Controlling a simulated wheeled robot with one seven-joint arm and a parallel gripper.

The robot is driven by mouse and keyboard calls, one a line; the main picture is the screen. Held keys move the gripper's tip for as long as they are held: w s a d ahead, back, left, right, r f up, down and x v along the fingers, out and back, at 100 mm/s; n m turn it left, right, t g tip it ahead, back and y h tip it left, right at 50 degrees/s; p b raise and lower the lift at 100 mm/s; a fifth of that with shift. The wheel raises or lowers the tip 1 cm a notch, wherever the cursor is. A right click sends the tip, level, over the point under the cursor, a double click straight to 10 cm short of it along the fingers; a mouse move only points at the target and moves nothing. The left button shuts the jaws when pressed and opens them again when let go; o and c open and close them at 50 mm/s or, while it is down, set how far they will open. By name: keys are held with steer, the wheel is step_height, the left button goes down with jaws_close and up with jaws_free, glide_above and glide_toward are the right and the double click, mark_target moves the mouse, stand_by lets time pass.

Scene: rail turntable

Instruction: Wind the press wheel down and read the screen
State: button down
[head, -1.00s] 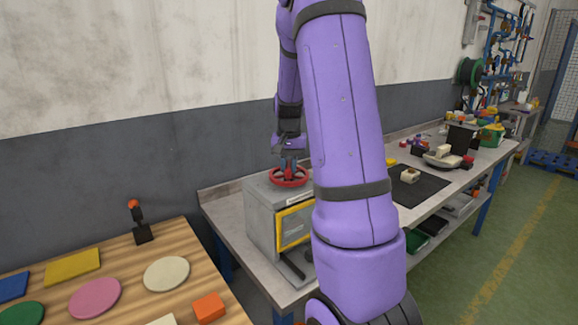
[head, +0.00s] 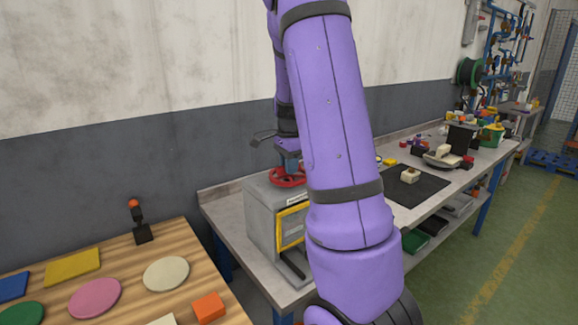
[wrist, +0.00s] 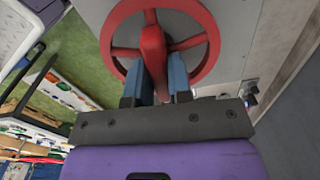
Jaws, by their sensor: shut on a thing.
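The red press wheel (head: 287,177) lies flat on top of a grey box-shaped press (head: 262,216) on the workbench. In the wrist view the wheel (wrist: 207,62) shows its rim, spokes and a raised red part. My gripper (wrist: 162,82) has its two blue fingers shut on that red part. In the head view my gripper (head: 290,163) points down at the wheel, and my arm hides its right side. A yellow-framed panel (head: 291,228) is on the press's front, partly hidden by my arm. I cannot read anything on it.
A wooden table (head: 190,247) at the left holds coloured flat pieces and an orange block (head: 208,307). A small post with an orange top (head: 138,222) stands at its back edge. A dark mat (head: 414,187) lies on the bench to the right. Green floor is free at the right.

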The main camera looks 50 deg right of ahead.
steer(key=m, duration=0.4)
steer(key=shift+m, duration=0.3)
steer(key=m, duration=0.4)
steer(key=shift+w+m, duration=0.1)
steer(key=shift+m, duration=0.2)
steer(key=m, duration=0.4)
steer(key=shift+m, duration=0.3)
steer(key=m, duration=0.4)
steer(key=shift+m, duration=0.4)
steer(key=c, duration=1)
jaws_free()
steer(key=shift+c, duration=0.2)
step_height(320, 180, up, 11)
